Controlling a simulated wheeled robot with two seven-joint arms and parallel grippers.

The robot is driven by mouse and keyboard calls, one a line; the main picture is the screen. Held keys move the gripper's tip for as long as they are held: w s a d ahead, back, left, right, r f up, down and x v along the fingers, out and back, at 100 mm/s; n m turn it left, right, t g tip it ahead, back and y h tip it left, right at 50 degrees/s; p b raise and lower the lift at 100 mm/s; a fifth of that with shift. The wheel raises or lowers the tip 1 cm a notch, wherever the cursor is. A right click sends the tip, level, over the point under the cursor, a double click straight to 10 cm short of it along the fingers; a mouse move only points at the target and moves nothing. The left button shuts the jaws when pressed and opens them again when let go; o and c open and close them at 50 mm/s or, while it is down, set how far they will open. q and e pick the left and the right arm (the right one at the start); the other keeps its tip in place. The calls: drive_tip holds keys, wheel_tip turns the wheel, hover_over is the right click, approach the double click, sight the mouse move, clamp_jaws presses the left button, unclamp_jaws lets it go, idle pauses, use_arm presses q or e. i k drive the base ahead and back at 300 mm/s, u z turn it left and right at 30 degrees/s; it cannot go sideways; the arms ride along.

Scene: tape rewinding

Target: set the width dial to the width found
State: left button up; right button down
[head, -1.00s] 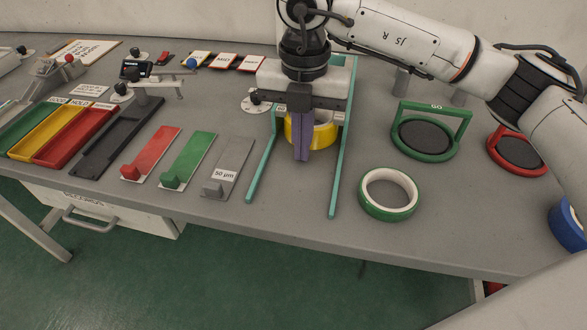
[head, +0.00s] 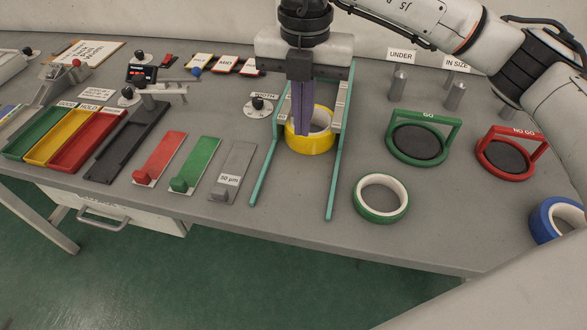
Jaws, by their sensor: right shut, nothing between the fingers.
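The width dial (head: 258,106) is a white disc with a black knob and a "WIDTH" label, just left of the teal rails. My right gripper (head: 303,132) is shut and empty, with its purple fingers pointing down over the yellow tape roll (head: 317,143). The fingers overlap the roll's left part in the picture; I cannot tell whether they touch it. The roll lies between the two teal rails (head: 332,178). The dial's setting is too small to read. My left gripper is not in view.
A green tape roll (head: 366,205) lies right of the rails near the front edge. Green GO (head: 390,155) and red NO GO (head: 485,164) ring gauges stand to the right. Red, green and grey "50 µm" plates (head: 239,163) lie left. A blue roll (head: 545,218) is far right.

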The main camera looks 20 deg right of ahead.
sight(258, 102)
drive_tip(key=k, duration=1)
